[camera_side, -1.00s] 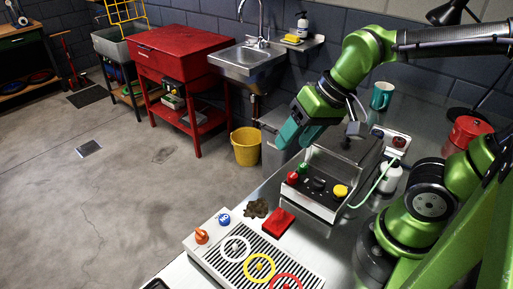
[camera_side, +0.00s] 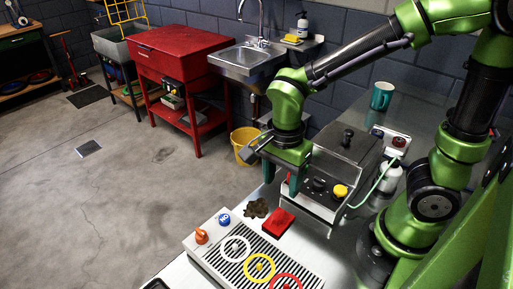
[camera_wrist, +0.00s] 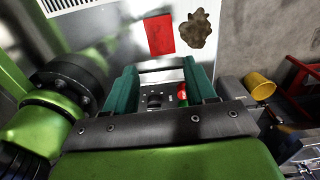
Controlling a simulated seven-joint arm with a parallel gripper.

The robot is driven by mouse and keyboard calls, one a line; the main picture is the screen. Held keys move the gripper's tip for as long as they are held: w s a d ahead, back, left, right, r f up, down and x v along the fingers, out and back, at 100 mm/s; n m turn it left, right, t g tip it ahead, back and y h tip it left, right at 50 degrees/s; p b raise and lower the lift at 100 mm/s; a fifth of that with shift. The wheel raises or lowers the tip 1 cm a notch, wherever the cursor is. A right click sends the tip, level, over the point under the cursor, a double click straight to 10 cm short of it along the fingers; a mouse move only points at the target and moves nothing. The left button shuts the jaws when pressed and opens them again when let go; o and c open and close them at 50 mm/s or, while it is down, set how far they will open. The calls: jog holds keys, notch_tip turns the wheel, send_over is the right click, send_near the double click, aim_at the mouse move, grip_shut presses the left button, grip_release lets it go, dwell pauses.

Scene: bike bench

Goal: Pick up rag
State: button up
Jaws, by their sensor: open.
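A crumpled brown cloth (camera_side: 256,208), which looks like the rag, lies on the metal bench beside a flat red block (camera_side: 279,222). The cloth also shows at the top of the wrist view (camera_wrist: 195,28), right of the red block (camera_wrist: 159,34). My gripper (camera_side: 281,179) is open and empty, with its teal fingers pointing down. It is above and behind the cloth, in front of the control box (camera_side: 318,203), and apart from the cloth. In the wrist view the box's buttons show between the fingers (camera_wrist: 161,88).
A slatted tray (camera_side: 214,259) with coloured rings and knobs is at the bench front. A teal mug (camera_side: 382,96) and a white bottle (camera_side: 390,177) stand farther back. A yellow bucket (camera_side: 244,147) is on the floor beyond the bench edge.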

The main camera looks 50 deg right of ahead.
send_over(277, 216)
jog(key=f, duration=0.5)
jog(key=shift+d+f, duration=0.25)
jog(key=shift+a+f, duration=0.15)
jog(key=shift+f, duration=1.2)
jog(key=shift+a+f, duration=0.15)
jog(key=shift+f, duration=1.2)
grip_shut()
